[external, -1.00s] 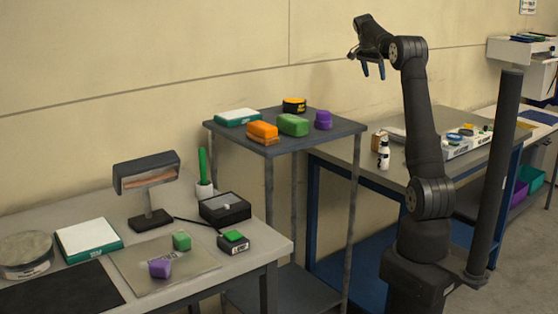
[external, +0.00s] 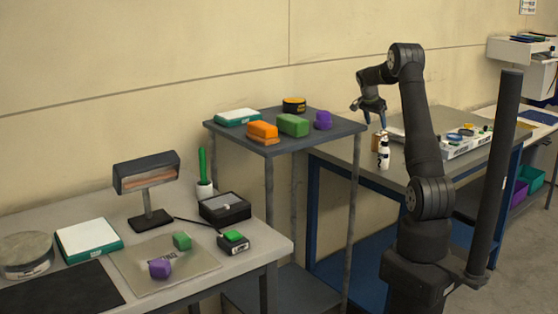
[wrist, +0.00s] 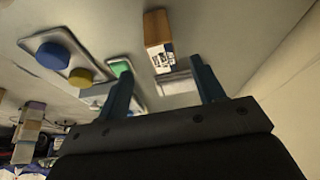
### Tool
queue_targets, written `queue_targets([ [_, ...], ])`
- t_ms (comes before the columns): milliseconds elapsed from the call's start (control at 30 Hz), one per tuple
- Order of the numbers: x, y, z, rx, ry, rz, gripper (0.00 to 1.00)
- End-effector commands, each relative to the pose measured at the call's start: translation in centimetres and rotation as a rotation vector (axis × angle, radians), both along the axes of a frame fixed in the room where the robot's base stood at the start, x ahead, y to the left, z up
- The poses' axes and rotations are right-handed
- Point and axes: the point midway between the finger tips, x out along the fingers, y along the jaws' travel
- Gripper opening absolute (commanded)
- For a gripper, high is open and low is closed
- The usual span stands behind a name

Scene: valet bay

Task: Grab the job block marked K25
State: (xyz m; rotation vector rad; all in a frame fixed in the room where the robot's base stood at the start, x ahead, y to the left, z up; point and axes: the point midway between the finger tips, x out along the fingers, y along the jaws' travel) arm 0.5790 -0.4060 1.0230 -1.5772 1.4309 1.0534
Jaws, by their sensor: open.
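My gripper (external: 376,119) is open and empty, pointing down above the left end of the workbench behind the arm. It also shows in the wrist view (wrist: 160,70), its two blue-grey fingers apart. A brown block with a white printed label (wrist: 158,42) lies beyond the fingertips in the wrist view, and nothing touches it. What appears to be the same brown block (external: 377,142) shows below the gripper in the external view, partly behind a white bottle (external: 384,154). I cannot read K25 on its label or on any other block.
A grey stand (external: 350,128) left of the gripper holds orange, green and purple items. A white tray (external: 468,146) with coloured parts lies to the right.

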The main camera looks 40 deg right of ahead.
Motion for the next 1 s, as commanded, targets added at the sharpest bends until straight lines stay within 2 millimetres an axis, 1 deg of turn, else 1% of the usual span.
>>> queue_targets([
  [33,-0.1,-0.5,-1.2,0.003,0.004,-0.002,0.62],
  [100,0.0,-1.0,-2.5,0.002,0.003,-0.001,0.62],
  [233,0.2,-1.7,-4.2,0.001,0.002,-0.001,0.62],
  [533,0.3,-2.6,-5.8,0.0,0.001,0.0,0.62],
  [700,0.5,-3.8,-8.0,0.001,0.002,0.0,0.62],
  [833,0.5,-4.3,-9.5,0.001,0.002,0.0,0.62],
  [1000,0.6,-4.4,-9.7,0.0,0.0,0.001,0.62],
])
